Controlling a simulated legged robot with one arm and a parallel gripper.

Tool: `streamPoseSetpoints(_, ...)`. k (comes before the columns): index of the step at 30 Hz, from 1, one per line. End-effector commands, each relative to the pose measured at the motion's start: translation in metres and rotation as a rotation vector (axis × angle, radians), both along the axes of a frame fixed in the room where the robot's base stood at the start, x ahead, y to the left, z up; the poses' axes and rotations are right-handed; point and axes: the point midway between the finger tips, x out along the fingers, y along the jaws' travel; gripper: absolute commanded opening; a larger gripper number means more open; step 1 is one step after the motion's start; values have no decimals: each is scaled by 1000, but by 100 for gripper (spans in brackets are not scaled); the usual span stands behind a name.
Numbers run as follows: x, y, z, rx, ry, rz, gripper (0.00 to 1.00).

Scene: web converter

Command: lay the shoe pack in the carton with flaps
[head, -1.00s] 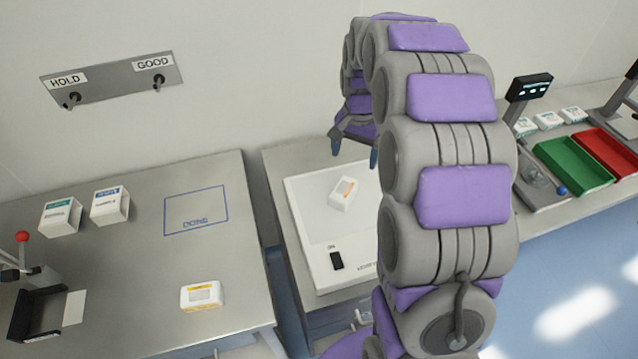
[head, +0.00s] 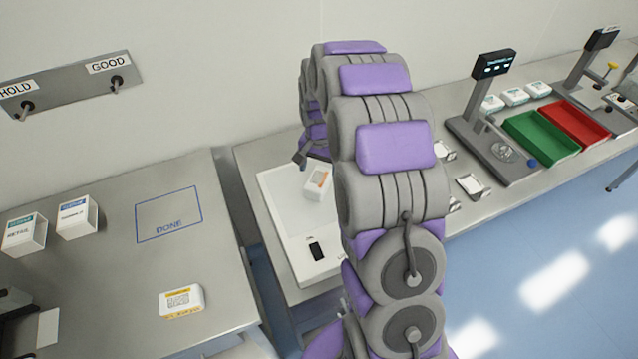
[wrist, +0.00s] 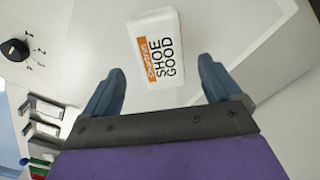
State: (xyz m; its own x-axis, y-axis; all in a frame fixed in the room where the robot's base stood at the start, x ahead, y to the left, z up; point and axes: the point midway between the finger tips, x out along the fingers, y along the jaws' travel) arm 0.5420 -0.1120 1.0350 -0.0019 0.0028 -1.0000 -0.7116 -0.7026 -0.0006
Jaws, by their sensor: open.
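The shoe pack, a small white pack with an orange stripe, lies on a white flat panel (head: 285,215) in the head view (head: 318,183). In the wrist view the shoe pack (wrist: 153,48) shows the words SHOE GOOD. My gripper (wrist: 162,84) is open and empty, its two blue fingers on either side of the pack's near end, apart from it. In the head view my arm hides most of the gripper. Two white cartons, one marked RETAIL (head: 24,234) and one beside it (head: 77,217), stand on the left table; I cannot make out flaps on either.
A yellow-and-white pack (head: 181,301) lies on the left table near a blue DONE outline (head: 168,214), which is empty. A panel with HOLD and GOOD switches (head: 70,85) is on the wall. Green (head: 541,137) and red (head: 575,125) trays stand at right. A gap separates the tables.

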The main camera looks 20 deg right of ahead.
Motion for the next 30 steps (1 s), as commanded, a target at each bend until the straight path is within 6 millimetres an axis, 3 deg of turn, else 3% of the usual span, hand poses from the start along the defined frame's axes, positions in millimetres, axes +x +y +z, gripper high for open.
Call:
streamPoseSetpoints(5, -1, 1, -9, -1, 1, 1, 92)
streamPoseSetpoints(14, -3, 2, -50, 0, 1, 1, 92)
streamPoseSetpoints(22, -2, 1, -53, -1, -2, 1, 92)
streamPoseSetpoints(30, -2, 1, -53, -1, -1, 1, 66)
